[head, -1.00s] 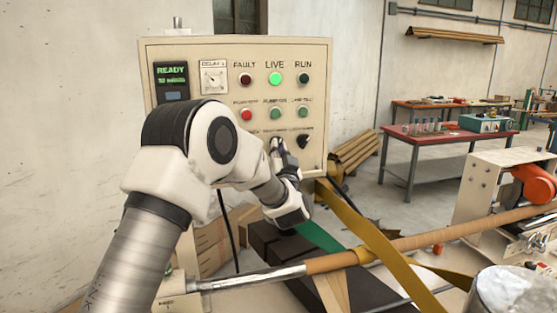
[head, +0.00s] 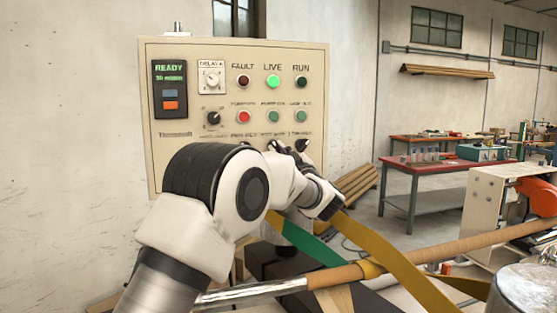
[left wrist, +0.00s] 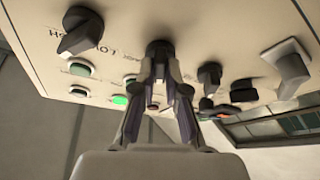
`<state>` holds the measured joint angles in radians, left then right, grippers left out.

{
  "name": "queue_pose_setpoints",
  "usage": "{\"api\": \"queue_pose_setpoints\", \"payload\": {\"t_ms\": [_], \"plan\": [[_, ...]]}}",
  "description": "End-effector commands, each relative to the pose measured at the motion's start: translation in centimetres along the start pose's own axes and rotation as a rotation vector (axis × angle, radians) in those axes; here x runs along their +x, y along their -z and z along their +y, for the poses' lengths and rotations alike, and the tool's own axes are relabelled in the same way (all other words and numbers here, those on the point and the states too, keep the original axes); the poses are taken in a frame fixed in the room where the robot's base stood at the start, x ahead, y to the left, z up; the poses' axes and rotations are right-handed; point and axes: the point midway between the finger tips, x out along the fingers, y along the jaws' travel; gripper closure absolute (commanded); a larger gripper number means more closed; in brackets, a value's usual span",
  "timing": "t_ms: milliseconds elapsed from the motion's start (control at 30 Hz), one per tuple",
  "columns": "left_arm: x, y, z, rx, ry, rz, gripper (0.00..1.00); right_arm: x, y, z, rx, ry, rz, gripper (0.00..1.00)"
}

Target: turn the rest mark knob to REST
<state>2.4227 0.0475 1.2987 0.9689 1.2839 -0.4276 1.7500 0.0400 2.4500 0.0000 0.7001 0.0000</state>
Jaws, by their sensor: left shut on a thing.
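The control panel (head: 200,60) stands upright on the left in the head view. The knob in its bottom row, taken to be the rest mark knob, is mostly hidden by my left gripper (head: 274,147) in the head view. In the left wrist view my left gripper (left wrist: 161,82) points at the panel face, and its two fingers are shut on this round black knob (left wrist: 159,47). I cannot read its label or tell which way it points. Another black knob (head: 302,146) sits just right of it. My right gripper is not in view.
Lamps and buttons sit above the gripped knob, including the lit LIVE lamp (head: 273,81). A dark knob (head: 213,118) and the delay dial (head: 211,79) are to the left. Below are a yellow strap (head: 390,245) and a long roller (head: 450,245). A red table (head: 440,167) stands farther back.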

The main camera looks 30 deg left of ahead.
Motion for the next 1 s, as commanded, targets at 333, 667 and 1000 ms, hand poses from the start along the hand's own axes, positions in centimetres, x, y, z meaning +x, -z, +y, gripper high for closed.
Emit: {"api": "queue_pose_setpoints", "payload": {"t_ms": [333,667,1000], "plan": [[0.03,-0.03,0.09,-0.118,0.048,0.000,1.00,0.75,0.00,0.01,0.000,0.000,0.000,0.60],[0.05,0.03,0.12,-0.133,0.055,0.000,1.00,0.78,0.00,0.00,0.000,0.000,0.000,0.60],[0.04,0.03,0.11,-0.132,0.054,0.000,0.62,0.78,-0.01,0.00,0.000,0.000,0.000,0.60]]}}
